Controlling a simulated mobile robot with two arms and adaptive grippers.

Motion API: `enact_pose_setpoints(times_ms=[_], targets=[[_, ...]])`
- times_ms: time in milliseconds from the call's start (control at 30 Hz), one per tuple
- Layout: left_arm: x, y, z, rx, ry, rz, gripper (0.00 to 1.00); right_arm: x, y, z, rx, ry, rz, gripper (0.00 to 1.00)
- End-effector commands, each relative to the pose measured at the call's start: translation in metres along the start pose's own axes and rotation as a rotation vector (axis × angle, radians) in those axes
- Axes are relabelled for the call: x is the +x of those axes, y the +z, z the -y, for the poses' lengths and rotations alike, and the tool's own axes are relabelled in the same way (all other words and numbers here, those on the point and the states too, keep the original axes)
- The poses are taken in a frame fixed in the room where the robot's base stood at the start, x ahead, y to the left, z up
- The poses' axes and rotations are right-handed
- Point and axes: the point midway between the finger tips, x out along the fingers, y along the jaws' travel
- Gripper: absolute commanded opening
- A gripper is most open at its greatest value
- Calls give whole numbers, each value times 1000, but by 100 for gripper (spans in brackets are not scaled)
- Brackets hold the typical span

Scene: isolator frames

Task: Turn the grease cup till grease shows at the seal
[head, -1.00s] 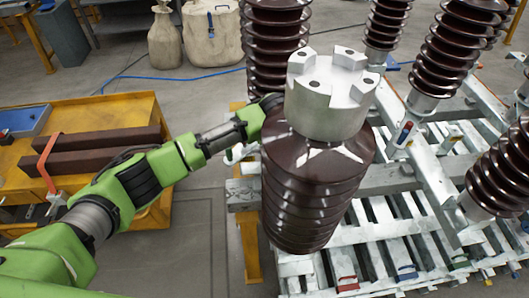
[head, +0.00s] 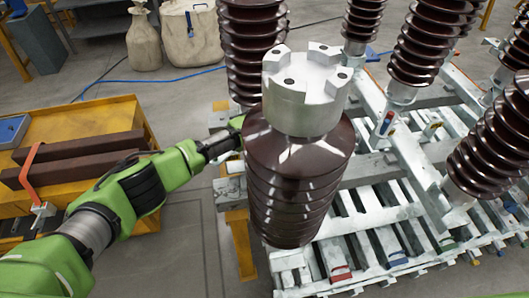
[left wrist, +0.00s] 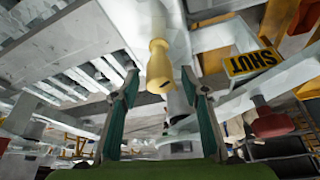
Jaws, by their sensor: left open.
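A yellow, cup-shaped fitting (left wrist: 159,66), which looks like the grease cup, hangs from a pale stem in the left wrist view. My left gripper (left wrist: 160,80) is open, with its two green-lined fingers on either side of the fitting's lower end. I cannot tell whether they touch it. In the head view my left arm reaches behind the large brown ribbed insulator (head: 295,175), which hides the gripper and the cup. No seal or grease can be made out. My right gripper is in neither view.
The insulator's slotted metal cap (head: 305,95) stands high in front. A pale slatted frame (head: 375,248) fills the right; a yellow bench (head: 95,115) stands left.

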Motion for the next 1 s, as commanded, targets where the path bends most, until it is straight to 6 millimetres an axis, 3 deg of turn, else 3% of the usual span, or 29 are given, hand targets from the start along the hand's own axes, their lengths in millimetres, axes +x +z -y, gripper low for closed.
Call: enact_pose_setpoints(times_ms=[33,167,200,567,1000], targets=[[0,0,0,0,0,0,39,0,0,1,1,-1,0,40],[0,0,0,0,0,0,5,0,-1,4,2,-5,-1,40],[0,0,0,0,0,0,3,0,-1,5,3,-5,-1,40],[0,0,1,39,17,1,3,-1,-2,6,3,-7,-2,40],[1,0,1,318,134,0,3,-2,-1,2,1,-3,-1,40]])
